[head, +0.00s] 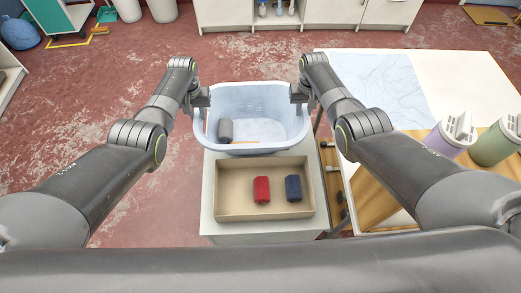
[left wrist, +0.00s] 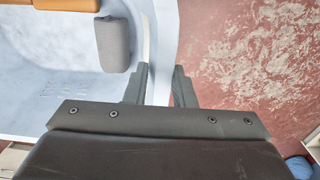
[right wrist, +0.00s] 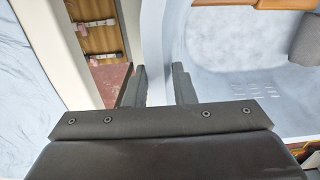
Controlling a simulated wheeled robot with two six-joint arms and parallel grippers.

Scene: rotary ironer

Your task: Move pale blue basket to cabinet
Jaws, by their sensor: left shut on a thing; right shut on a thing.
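The pale blue basket (head: 262,101) is upright at the back of the white cabinet (head: 208,205), behind a cardboard tray. A grey roll (head: 226,130) and an orange-brown item (head: 245,142) lie inside it. My left gripper (head: 201,97) is shut on the basket's left rim. In the left wrist view the rim (left wrist: 163,50) runs between its fingers. My right gripper (head: 299,93) is shut on the basket's right rim. In the right wrist view the rim (right wrist: 152,45) passes between its fingers. I cannot tell whether the basket's underside touches the cabinet.
The cardboard tray (head: 238,212) holds a red roll (head: 262,189) and a dark blue roll (head: 293,188). On the right, a table bears a pale blue cloth (head: 380,85), a lilac container (head: 450,138) and a green container (head: 495,143). Red floor (head: 80,110) is open at left.

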